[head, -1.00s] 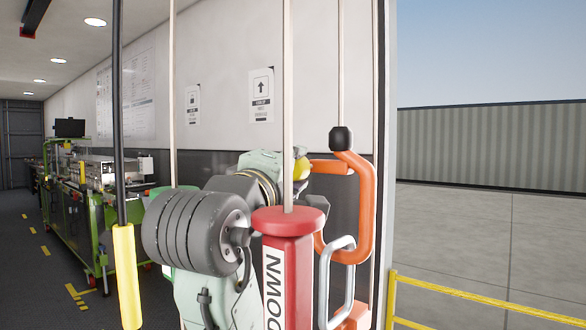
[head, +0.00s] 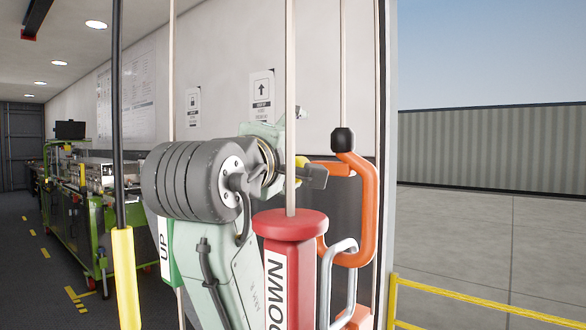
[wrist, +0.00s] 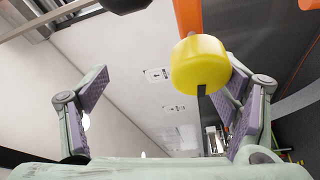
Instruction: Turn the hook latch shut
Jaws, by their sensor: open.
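A yellow knob (wrist: 200,65) on a dark stem shows large in the wrist view, with an orange bar (wrist: 188,15) just behind it. It appears to be the latch's handle, but the hook itself is not clear. My gripper (wrist: 165,98) is open, its purple-padded fingers spread wide. The knob lies between the finger lines, much closer to the right finger; I cannot tell whether they touch. In the head view my gripper (head: 300,145) is partly hidden by my own wrist, beside the orange frame (head: 366,205). Only a sliver of the yellow knob shows there.
A red DOWN handle (head: 290,225) hangs on a cord close in front of my arm. A green UP handle (head: 165,250) is behind the arm. A grey metal loop (head: 326,285) and a yellow-gripped pole (head: 126,275) flank the space. A green cart (head: 95,220) stands left.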

